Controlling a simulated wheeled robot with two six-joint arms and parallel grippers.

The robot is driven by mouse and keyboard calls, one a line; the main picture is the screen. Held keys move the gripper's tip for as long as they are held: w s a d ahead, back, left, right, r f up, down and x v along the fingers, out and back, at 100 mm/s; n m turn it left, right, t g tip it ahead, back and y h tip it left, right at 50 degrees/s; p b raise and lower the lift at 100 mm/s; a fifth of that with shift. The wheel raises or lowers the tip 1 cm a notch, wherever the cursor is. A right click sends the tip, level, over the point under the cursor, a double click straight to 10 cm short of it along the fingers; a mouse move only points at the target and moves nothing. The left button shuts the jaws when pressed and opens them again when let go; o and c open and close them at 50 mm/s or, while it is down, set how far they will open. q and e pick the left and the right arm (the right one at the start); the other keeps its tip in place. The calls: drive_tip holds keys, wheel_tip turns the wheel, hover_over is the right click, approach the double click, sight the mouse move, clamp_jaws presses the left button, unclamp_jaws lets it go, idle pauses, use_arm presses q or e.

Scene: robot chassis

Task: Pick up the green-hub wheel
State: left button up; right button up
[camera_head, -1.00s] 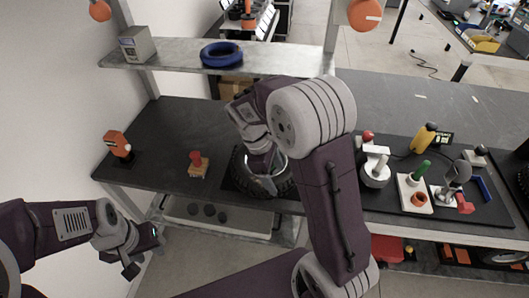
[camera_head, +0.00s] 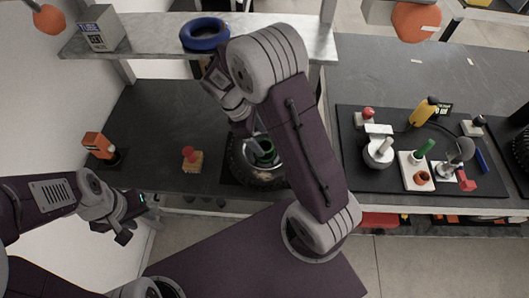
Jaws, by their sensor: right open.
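The green-hub wheel (camera_head: 248,174) lies flat on the dark workbench, a black tyre with a pale rim and a green hub (camera_head: 265,152) at its middle. My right arm reaches over it from the right and hides part of it. My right gripper (camera_head: 255,145) is open, pointing down at the hub area. Whether the fingers touch the wheel cannot be told. My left gripper (camera_head: 130,222) hangs in front of the bench at the lower left, away from the wheel; its jaw state is unclear.
A red-topped block (camera_head: 192,160) and an orange device (camera_head: 98,146) stand left of the wheel. A shelf (camera_head: 290,42) above the bench holds a blue ring (camera_head: 205,34) and a grey box (camera_head: 102,28). A dark mat (camera_head: 350,180) with several tools lies to the right.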

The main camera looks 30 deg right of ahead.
sight(265, 144)
drive_tip(key=x, duration=0.4)
drive_tip(key=shift+s+f, duration=0.15)
drive_tip(key=shift+s, duration=0.15)
drive_tip(key=shift+w, duration=0.1)
drive_tip(key=shift+c, duration=0.3)
clamp_jaws()
drive_tip(key=shift+r, duration=0.5)
wheel_tip(265, 144, up, 9)
drive_tip(key=p, duration=0.1)
